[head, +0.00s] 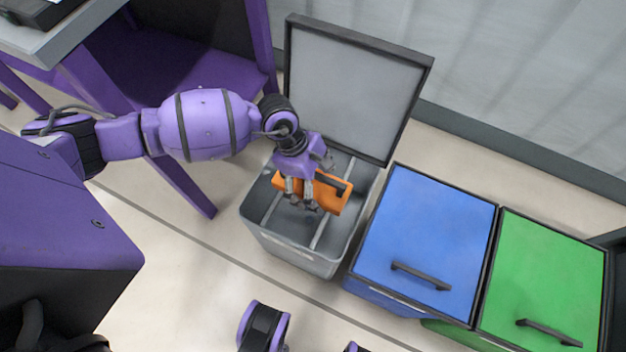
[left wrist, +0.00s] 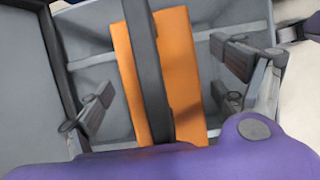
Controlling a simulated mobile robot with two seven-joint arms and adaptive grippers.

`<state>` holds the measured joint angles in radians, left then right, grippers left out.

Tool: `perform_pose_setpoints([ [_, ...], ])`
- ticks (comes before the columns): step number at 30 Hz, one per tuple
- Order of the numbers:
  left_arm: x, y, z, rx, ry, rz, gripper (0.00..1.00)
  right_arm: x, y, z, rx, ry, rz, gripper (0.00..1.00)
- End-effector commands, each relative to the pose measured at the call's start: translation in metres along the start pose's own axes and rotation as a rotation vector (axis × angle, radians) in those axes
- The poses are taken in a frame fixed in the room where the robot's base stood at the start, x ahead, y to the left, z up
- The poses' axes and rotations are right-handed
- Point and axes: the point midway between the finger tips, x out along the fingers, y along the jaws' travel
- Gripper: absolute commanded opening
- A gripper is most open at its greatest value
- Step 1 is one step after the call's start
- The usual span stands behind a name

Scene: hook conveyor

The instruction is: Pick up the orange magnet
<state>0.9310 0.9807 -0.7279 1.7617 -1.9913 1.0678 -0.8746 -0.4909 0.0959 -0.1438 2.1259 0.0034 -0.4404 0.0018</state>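The orange magnet (head: 332,196), a block with a dark handle strip, is in the open grey bin (head: 268,240). In the left wrist view the orange magnet (left wrist: 184,75) stands between the spread fingers, with its black handle (left wrist: 148,80) running along it. My left gripper (head: 303,200) reaches down into the bin over the magnet. In the left wrist view the fingers of the left gripper (left wrist: 165,90) are open, with a gap on each side of the magnet.
The grey bin's lid (head: 350,90) stands raised at the back. A closed blue bin (head: 430,230) and a closed green bin (head: 545,280) stand to its right. A purple frame (head: 180,180) is to the left. Open floor lies in front of the bins.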

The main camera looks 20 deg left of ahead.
Motion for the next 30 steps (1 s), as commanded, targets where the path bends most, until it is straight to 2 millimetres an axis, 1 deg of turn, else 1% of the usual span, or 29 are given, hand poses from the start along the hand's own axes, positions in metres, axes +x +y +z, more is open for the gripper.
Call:
perform_pose_setpoints([
  [1,-0.0002,0.0,0.0001,0.0,0.0,0.0,0.8,-0.0006,0.0001,0.0012,0.0,-0.002,0.0,0.0],
  [2,-0.0002,0.0,0.0001,0.0,0.0,0.0,0.76,-0.0008,0.0001,0.0016,0.0,-0.003,0.0,0.0],
  [18,-0.0002,-0.0001,0.0,0.0,0.0,0.0,0.06,-0.0012,-0.0019,0.0027,0.011,-0.005,0.002,0.0],
  [19,-0.0015,0.0016,0.0017,0.001,-0.003,0.004,0.04,-0.0012,-0.002,0.0027,0.012,-0.005,0.002,0.0],
  [26,-0.0019,0.0016,0.0017,0.001,-0.003,0.004,0.03,-0.0014,-0.0022,0.0025,0.013,-0.005,0.002,0.0],
  [30,-0.0063,0.0018,0.0035,0.002,-0.003,0.004,0.03,-0.0028,-0.0021,0.0011,0.012,-0.003,0.002,0.0],
])
